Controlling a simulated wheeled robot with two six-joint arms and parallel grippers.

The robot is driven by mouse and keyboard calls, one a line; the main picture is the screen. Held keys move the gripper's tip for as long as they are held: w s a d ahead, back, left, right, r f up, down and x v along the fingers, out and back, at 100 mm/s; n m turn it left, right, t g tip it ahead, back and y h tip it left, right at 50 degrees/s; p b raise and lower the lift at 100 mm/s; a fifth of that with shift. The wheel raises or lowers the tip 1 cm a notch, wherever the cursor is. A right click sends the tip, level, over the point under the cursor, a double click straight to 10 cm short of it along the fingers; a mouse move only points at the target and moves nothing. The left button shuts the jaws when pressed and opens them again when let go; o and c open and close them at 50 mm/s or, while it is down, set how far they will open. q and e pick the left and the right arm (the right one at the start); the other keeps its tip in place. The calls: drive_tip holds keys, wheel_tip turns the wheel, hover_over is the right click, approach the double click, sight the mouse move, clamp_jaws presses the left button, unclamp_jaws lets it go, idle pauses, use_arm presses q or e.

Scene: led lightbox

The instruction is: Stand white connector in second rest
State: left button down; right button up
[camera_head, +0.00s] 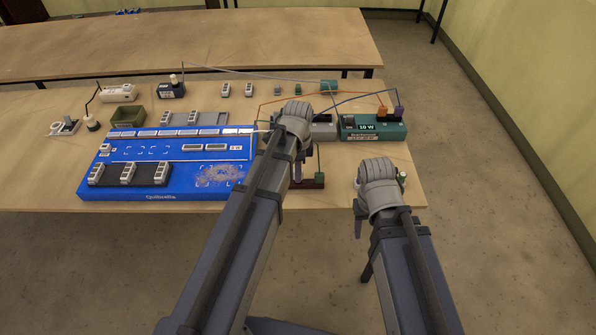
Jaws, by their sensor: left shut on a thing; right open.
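My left gripper (298,122) is over the table at the right end of the blue lightbox (180,190). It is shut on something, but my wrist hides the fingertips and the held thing. White connectors (165,118) stand at a grey rest strip (208,118) behind the lightbox, toward its left and middle; its right part looks empty. Two more small white connectors (225,90) (249,89) stand farther back. I cannot tell which rest is the second one. My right gripper (372,185) is open near the table's front right edge.
A green power unit (375,129) with orange and purple plugs stands at the right. Thin wires arc over the table. A dark red block (310,181) sits near my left gripper. A green box (128,117) and black device (171,88) are at the back left.

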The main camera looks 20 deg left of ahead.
use_arm(q)
drive_tip(key=shift+f+b, duration=0.9)
drive_tip(key=shift+f, duration=0.05)
drive_tip(key=c, duration=0.7)
unclamp_jaws()
drive_tip(key=shift+o, duration=0.2)
drive_tip(key=shift+r, duration=0.15)
wheel_tip(320, 180, up, 8)
drive_tip(key=p, duration=0.8)
